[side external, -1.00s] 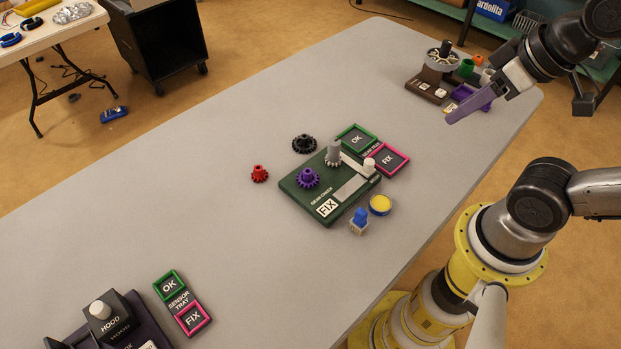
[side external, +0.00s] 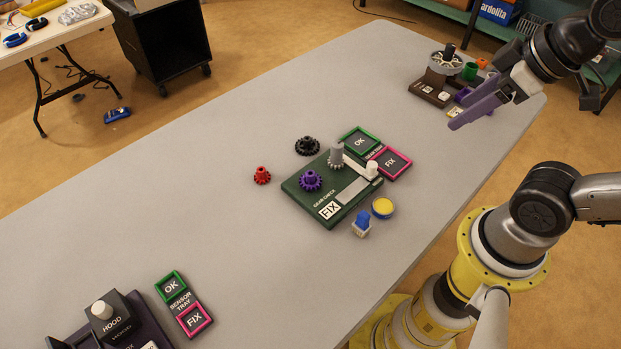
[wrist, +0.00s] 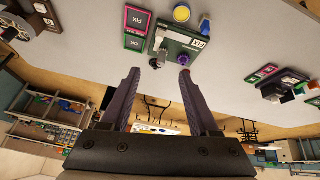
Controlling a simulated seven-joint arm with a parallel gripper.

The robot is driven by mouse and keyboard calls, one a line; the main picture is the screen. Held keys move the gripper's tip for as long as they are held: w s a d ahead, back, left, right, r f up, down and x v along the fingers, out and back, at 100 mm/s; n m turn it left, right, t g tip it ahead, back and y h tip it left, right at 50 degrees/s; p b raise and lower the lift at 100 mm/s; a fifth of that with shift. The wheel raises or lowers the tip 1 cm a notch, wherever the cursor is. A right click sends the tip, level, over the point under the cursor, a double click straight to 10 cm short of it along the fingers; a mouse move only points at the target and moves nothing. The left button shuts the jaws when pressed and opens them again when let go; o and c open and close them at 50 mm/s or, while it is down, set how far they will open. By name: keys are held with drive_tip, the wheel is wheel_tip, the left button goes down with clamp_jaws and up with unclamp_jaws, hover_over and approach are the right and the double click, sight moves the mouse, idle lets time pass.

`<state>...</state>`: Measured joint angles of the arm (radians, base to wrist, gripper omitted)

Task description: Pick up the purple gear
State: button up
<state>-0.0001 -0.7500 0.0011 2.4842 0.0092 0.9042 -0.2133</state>
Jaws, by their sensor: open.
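The purple gear (side external: 311,180) sits on the green gear check board (side external: 291,188), left of a grey gear on a post (side external: 336,156). In the wrist view the purple gear (wrist: 184,60) shows small, near the tip of the right finger but well beyond it. My gripper (side external: 478,112) is open and empty, raised near the table's far right end, well away from the gear. Its two purple fingers stand apart in the wrist view (wrist: 169,72).
A red gear (side external: 262,176) and a black gear (side external: 307,146) lie on the table by the board. OK (side external: 360,141) and FIX (side external: 390,163) trays, a yellow button (side external: 382,207) and a blue-topped block (side external: 361,223) are close by. A brown station (side external: 432,92) stands near my gripper. The table's left middle is clear.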

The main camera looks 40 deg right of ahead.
drive_tip(key=w+r+n, duration=0.3)
drive_tip(key=w+n, duration=0.1)
drive_tip(key=n+g+y, duration=0.2)
drive_tip(key=n+g, duration=0.4)
drive_tip(key=n, duration=0.6)
hover_over(310, 180)
drive_tip(key=w+d, duration=0.1)
drive_tip(key=d, duration=0.1)
wheel_tip(310, 180, down, 22)
drive_tip(key=shift+r, duration=0.15)
drive_tip(key=shift+s+a+f, duration=0.1)
drive_tip(key=shift+a+f, duration=0.05)
drive_tip(key=shift+f, duration=0.9)
drive_tip(key=shift+a+f, duration=0.2)
drive_tip(key=shift+f, duration=0.8)
drive_tip(key=shift+s+a+f, duration=0.1)
drive_tip(key=shift+a+f, duration=0.05)
drive_tip(key=shift+f, duration=0.9)
clamp_jaws()
